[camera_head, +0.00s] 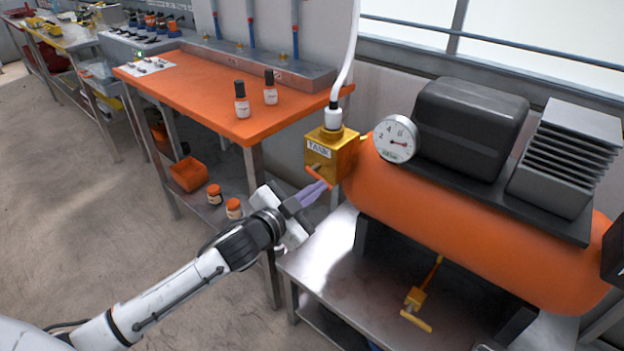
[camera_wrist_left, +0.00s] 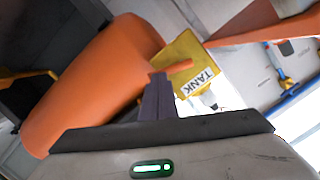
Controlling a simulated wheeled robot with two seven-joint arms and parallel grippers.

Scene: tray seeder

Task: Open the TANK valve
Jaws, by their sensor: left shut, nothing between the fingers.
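The TANK valve (camera_head: 332,150) is a yellow block with a white TANK label, at the left end of an orange tank (camera_head: 450,220). A short orange handle (camera_head: 318,177) sticks out below the label. In the left wrist view the valve block (camera_wrist_left: 192,55) and its handle (camera_wrist_left: 175,67) lie just beyond my fingertips. My left gripper (camera_head: 322,188) is shut and empty, its purple-grey fingers close beside the handle. I cannot tell whether they touch it. The shut fingers also show in the left wrist view (camera_wrist_left: 158,80). My right gripper is not in view.
A round gauge (camera_head: 395,139) sits right of the valve, and a white hose (camera_head: 349,50) rises from it. An orange-topped table (camera_head: 200,95) with two small bottles stands behind to the left. A second yellow valve (camera_head: 416,297) hangs under the tank above a metal bench (camera_head: 345,270).

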